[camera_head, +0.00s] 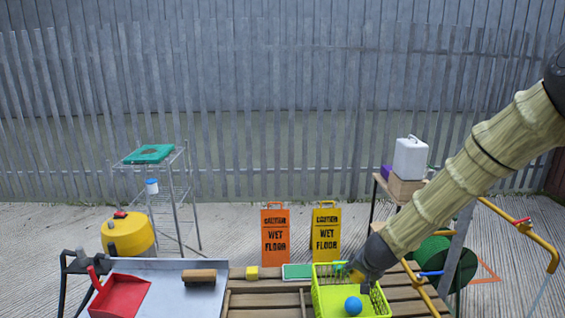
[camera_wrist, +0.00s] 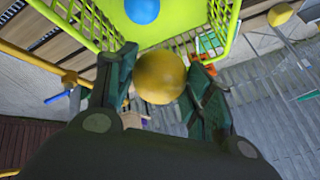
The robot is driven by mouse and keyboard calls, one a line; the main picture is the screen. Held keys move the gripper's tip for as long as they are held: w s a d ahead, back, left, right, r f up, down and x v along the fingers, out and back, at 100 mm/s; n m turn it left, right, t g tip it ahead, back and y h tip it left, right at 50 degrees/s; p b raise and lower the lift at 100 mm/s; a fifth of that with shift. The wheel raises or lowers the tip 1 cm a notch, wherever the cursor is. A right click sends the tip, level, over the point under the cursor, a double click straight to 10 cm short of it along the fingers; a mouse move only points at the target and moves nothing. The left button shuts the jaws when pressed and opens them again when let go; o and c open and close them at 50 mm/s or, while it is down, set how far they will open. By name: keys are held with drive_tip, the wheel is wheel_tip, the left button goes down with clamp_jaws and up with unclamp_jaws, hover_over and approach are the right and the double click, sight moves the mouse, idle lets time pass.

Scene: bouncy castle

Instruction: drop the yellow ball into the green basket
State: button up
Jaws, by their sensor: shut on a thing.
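The green basket (camera_head: 317,297) is a lime-green open mesh basket on the wooden slatted table. A blue ball (camera_head: 353,305) lies inside it. My gripper (camera_head: 352,274) is at the basket's upper right part in the head view. In the wrist view my gripper (camera_wrist: 162,85) is shut on the yellow ball (camera_wrist: 160,77), which sits between the two dark fingers. The basket (camera_wrist: 182,22) and the blue ball (camera_wrist: 142,10) show beyond it. In the head view the yellow ball is mostly hidden by my gripper.
A grey tray (camera_head: 170,298) holds a red dustpan (camera_head: 120,296) and a brown brush (camera_head: 199,276). Two wet-floor signs (camera_head: 275,238) stand behind the table.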

sight(355, 281)
drive_tip(key=shift+a+f+b, duration=0.2)
drive_tip(key=shift+f+b, duration=0.1)
drive_tip(key=shift+f, duration=0.1)
drive_tip(key=f, duration=0.1)
drive_tip(key=f+b, duration=0.1)
drive_tip(key=b, duration=0.1)
drive_tip(key=shift+w+a+f, duration=0.25)
drive_tip(key=shift+f, duration=0.15)
drive_tip(key=shift+s+d+f+b, duration=0.1)
drive_tip(key=shift+s+f+b, duration=0.05)
drive_tip(key=shift+f+b, duration=0.95)
drive_tip(key=shift+b, duration=0.1)
drive_tip(key=o, duration=0.9)
drive_tip(key=shift+o, duration=0.2)
drive_tip(key=shift+r, duration=0.1)
